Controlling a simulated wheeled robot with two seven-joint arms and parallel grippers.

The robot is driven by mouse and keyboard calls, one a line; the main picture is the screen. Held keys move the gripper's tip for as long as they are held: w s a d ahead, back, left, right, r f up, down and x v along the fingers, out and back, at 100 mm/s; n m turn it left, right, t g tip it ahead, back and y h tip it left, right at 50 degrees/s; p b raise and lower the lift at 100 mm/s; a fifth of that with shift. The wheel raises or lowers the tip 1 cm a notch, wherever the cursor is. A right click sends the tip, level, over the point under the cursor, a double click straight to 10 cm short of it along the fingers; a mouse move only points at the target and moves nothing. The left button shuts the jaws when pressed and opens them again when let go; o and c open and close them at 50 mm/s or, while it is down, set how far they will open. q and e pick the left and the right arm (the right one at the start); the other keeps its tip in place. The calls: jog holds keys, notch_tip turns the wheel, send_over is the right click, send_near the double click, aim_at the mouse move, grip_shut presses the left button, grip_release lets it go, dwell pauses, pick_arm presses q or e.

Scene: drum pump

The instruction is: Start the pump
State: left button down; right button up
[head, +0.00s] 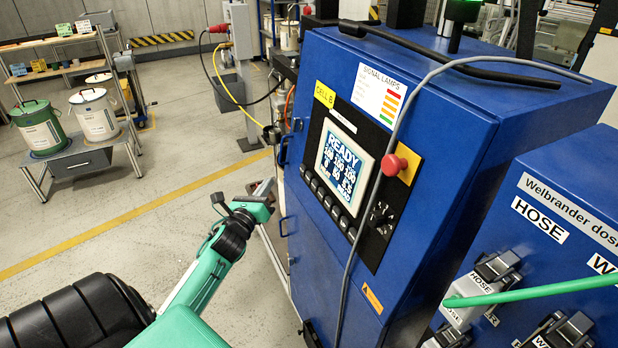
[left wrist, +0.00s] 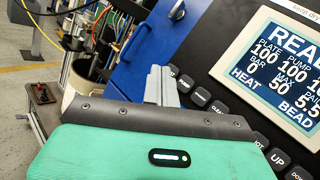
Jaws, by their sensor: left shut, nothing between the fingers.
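The blue pump cabinet (head: 440,130) carries a dark control panel with a lit screen (head: 341,166) reading READY; the screen also shows in the left wrist view (left wrist: 275,60). A row of dark buttons (head: 325,198) runs below the screen. In the left wrist view the buttons (left wrist: 219,107) run down to the right, one marked UP. A red mushroom knob (head: 394,164) sits on a yellow plate right of the screen. My left gripper (head: 268,186) is shut and empty, left of the panel. Its fingers (left wrist: 162,80) appear near the panel's left edge; contact cannot be judged.
A grey cable (head: 400,110) hangs down the cabinet front, beside the screen. A second blue cabinet with a green hose (head: 540,290) stands at the right. Pails on a low stand (head: 80,158) are at the far left. Open floor (head: 130,215) lies left of the cabinet.

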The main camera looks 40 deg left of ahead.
aim_at(306, 173)
pick_arm(q)
jog(key=shift+w, duration=0.1)
jog(key=w+d+f+b, duration=0.1)
jog(key=w+d+b, duration=0.1)
jog(key=w+d, duration=0.2)
jog(key=shift+w+f, duration=0.3)
jog(key=shift+w, duration=1.45)
jog(key=shift+b, duration=0.3)
dwell(0.5)
jog(key=shift+w+d, duration=0.15)
jog(key=shift+w, duration=0.2)
jog(key=shift+w+d+f+b, duration=0.15)
jog(key=shift+w+d+b, duration=0.1)
jog(key=shift+w+b, duration=0.1)
dwell(0.6)
dwell(0.3)
jog(key=shift+s+a+p, duration=0.3)
jog(key=shift+s+p, duration=0.05)
jog(key=shift+s, duration=0.15)
jog(key=shift+s+a+r, duration=0.1)
jog(key=shift+s+r, duration=0.1)
jog(key=shift+s, duration=0.05)
